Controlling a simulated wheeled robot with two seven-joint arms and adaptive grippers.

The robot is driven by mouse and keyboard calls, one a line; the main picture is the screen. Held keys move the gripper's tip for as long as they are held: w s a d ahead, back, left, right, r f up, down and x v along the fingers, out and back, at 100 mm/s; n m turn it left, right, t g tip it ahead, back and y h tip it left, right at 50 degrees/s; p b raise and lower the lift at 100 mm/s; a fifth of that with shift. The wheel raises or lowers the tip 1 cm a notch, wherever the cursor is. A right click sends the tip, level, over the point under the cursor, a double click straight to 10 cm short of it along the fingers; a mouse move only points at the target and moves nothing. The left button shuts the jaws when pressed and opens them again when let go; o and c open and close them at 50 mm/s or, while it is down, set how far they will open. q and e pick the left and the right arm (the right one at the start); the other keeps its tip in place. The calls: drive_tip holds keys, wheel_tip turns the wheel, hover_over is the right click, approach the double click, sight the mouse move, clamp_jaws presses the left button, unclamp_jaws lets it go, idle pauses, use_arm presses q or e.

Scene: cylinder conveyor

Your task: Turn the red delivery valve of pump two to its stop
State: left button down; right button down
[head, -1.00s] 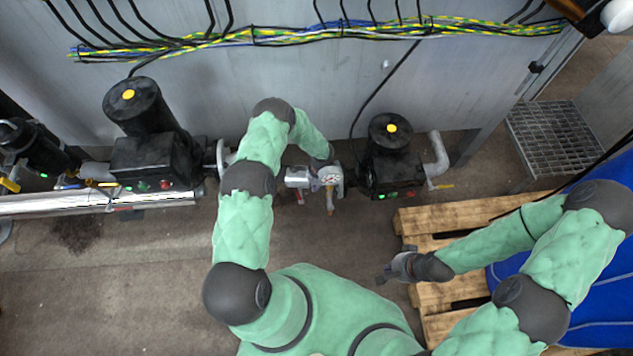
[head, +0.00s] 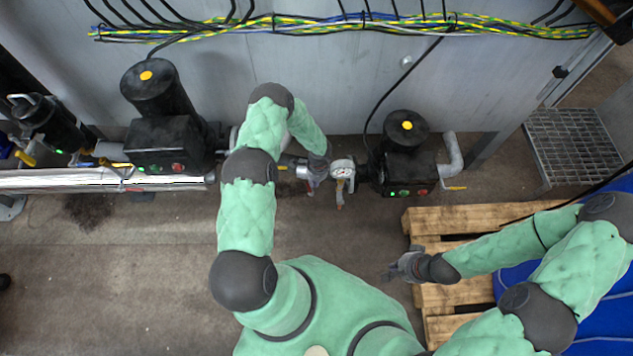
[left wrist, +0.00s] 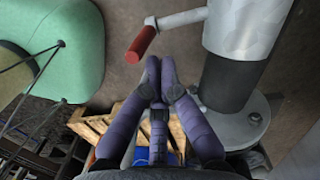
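A red-gripped lever (left wrist: 140,45) on a grey arm shows in the left wrist view, beside a thick grey pipe with a dark collar (left wrist: 228,85). Just beyond my left fingertips (left wrist: 160,68), it looks apart from them. The fingertips are drawn together, with nothing visible between them. In the head view my left gripper (head: 316,174) hangs over the pipework between the two black pumps (head: 165,120) (head: 405,155), left of a gauge (head: 343,170). A small reddish handle (head: 340,198) hangs below the gauge. My right gripper (head: 402,268) is at the pallet's left edge; its fingers are too small to read.
A wooden pallet (head: 432,222) and a blue drum (head: 600,305) lie at the right. Cables (head: 290,25) run along the grey wall. A metal grate (head: 570,140) stands at the back right.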

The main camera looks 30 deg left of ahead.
use_arm(q)
drive_tip(key=shift+s+a+h, duration=0.25)
drive_tip(key=shift+a+h, duration=0.1)
drive_tip(key=shift+h, duration=0.05)
drive_tip(key=shift+s+a, duration=0.1)
drive_tip(key=shift+a, duration=0.1)
drive_tip(key=shift+s+a+f+b, duration=0.15)
drive_tip(key=shift+s+a+b, duration=0.45)
drive_tip(key=shift+a, duration=0.35)
drive_tip(key=shift+s+a+f+b, duration=0.15)
drive_tip(key=shift+s+a+b, duration=0.4)
drive_tip(key=shift+a, duration=0.35)
